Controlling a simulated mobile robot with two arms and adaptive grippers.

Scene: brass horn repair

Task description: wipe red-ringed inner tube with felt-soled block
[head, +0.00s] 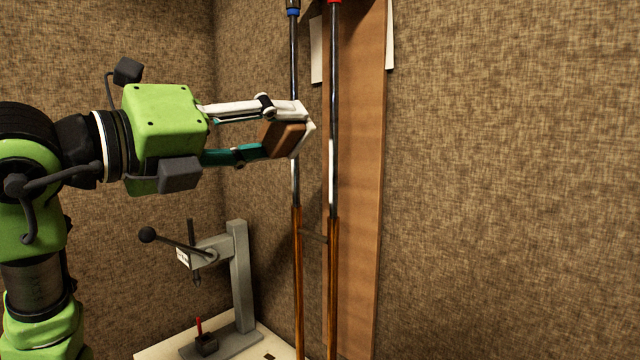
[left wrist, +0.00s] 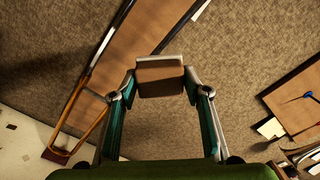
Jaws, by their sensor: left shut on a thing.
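The red-ringed inner tube (head: 333,110) stands upright in the head view, with its red ring (head: 334,2) at the top edge. It is dark and shiny with a white patch, above a brass lower part. My left gripper (head: 298,135) is shut on the brown felt-soled block (head: 283,139), at the height of the tubes' upper part. The pale sole faces right, toward the tubes. The block (left wrist: 160,82) also shows between the fingers in the left wrist view, sole outward. Whether the sole touches a tube I cannot tell. My right gripper is out of view.
A parallel blue-ringed tube (head: 294,60) stands left of the red-ringed one and is partly hidden by my left gripper. A brown board (head: 362,180) rises behind them. A grey lever press (head: 240,275) stands below on a pale surface. The right side is bare wall.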

